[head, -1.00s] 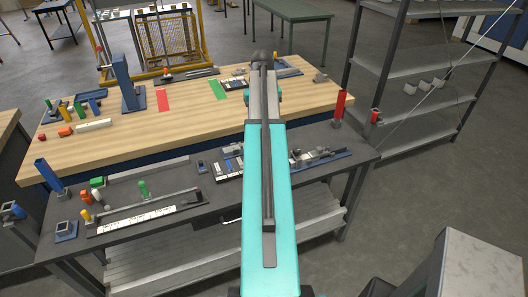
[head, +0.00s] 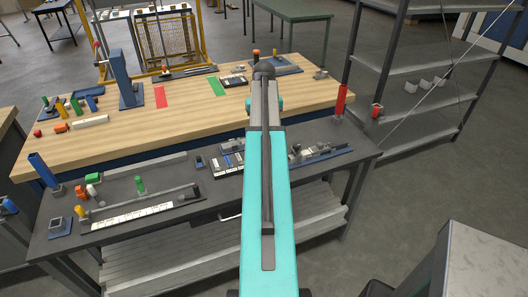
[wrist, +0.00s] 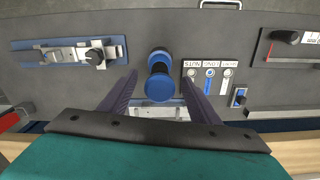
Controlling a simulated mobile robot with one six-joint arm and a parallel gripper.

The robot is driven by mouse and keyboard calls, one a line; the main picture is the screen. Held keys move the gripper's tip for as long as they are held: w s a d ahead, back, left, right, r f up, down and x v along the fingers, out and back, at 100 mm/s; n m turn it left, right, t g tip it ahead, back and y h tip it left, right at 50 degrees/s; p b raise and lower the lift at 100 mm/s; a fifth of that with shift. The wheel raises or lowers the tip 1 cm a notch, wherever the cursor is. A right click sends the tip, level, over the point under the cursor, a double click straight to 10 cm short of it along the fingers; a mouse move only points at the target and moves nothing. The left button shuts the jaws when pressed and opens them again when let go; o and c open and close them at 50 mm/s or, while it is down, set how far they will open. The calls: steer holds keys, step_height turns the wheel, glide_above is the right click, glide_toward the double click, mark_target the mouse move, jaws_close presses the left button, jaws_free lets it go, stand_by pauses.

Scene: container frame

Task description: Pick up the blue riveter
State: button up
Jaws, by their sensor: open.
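A short, upright dark cylinder with blue ends (wrist: 158,88), which looks like the blue riveter, stands on the dark bench in the wrist view. My gripper (wrist: 160,78) is open, with one finger on each side of it and gaps to both fingers. The fingers appear apart from it, and I cannot tell the height between them and the bench. In the head view my teal arm reaches over the bench and hides this object and my gripper.
A tray of labelled compartments (wrist: 210,75) sits right of the cylinder in the wrist view, and a blue-based metal fixture (wrist: 70,54) sits left. In the head view, a wooden table (head: 200,118) stands behind the dark bench (head: 150,170), and metal shelves (head: 410,125) stand at the right.

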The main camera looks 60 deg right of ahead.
steer(key=shift+f+b, duration=0.3)
steer(key=shift+f, duration=0.6)
steer(key=shift+f+b, duration=1.85)
steer(key=shift+f, duration=0.75)
steer(key=c, duration=1.2)
